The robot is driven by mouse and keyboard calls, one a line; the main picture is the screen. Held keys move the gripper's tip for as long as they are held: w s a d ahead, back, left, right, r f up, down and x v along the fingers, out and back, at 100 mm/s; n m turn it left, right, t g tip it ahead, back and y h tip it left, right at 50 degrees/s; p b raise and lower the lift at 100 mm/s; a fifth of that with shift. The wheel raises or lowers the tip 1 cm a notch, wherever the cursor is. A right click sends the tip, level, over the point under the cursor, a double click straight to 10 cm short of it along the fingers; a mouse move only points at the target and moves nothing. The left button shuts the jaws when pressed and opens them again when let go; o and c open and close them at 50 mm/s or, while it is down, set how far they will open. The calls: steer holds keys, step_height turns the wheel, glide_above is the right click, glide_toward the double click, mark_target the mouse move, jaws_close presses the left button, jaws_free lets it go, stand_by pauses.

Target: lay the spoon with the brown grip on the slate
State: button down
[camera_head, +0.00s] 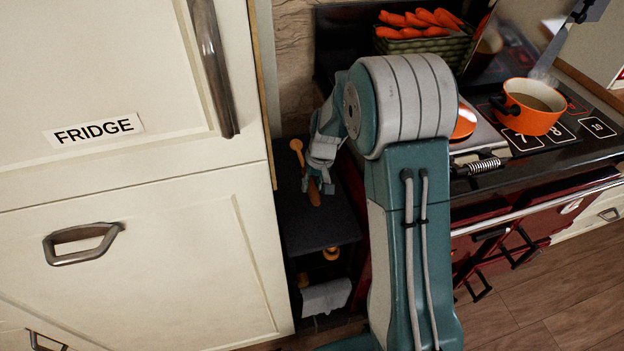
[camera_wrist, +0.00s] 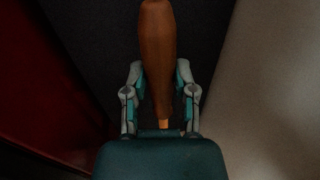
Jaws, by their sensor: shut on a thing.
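My gripper (camera_head: 317,182) is low in the gap between the fridge and the stove, above a dark slate-like surface (camera_head: 318,228). It is shut on the brown grip (camera_head: 314,194) of a spoon. In the wrist view the brown grip (camera_wrist: 157,50) lies lengthwise between the two fingers (camera_wrist: 160,75), with a short orange piece at its near end. An orange rounded end (camera_head: 296,145) shows beyond my gripper, roughly in line with the grip. The dark surface (camera_wrist: 100,35) is behind the grip. I cannot tell whether the spoon touches it.
The cream fridge (camera_head: 130,240) closes in the left side. The dark red stove (camera_head: 500,235) stands to the right, with an orange pot (camera_head: 531,118) on top. A basket of carrots (camera_head: 420,45) is at the back. A pale cloth (camera_head: 325,297) hangs below the dark surface.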

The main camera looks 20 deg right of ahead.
steer(key=shift+f, duration=2)
steer(key=shift+f, duration=0.2)
steer(key=shift+c, duration=1.7)
jaws_free()
steer(key=shift+r, duration=3)
